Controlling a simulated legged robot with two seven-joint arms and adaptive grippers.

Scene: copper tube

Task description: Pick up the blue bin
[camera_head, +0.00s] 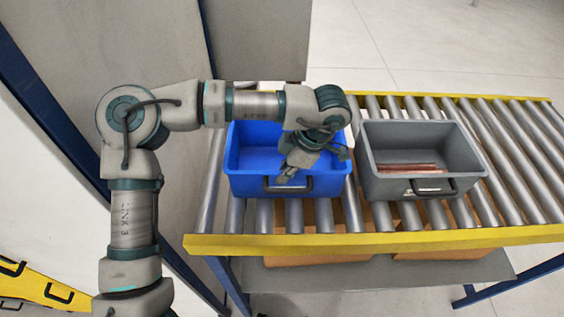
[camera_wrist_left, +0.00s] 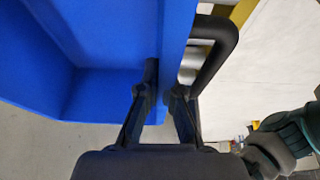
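The blue bin (camera_head: 240,180) sits level on the conveyor rollers, open at the top, with a dark handle (camera_head: 288,186) on its near wall. My left arm reaches over it from the left. My left gripper (camera_head: 286,176) points down at the bin's near wall by the handle. In the left wrist view the gripper (camera_wrist_left: 162,95) has one finger on each side of the blue wall (camera_wrist_left: 176,30), close against it, and looks shut on it. The handle (camera_wrist_left: 218,50) shows beside the right finger. The arm hides part of the bin's inside. My right gripper is not in view.
A grey bin (camera_head: 385,185) with reddish-brown copper pieces (camera_head: 408,168) stands just right of the blue bin, with a narrow gap between. The roller conveyor (camera_head: 505,150) has a yellow near rail (camera_head: 400,241). Brown boxes (camera_head: 320,259) show below. Rollers at the right are free.

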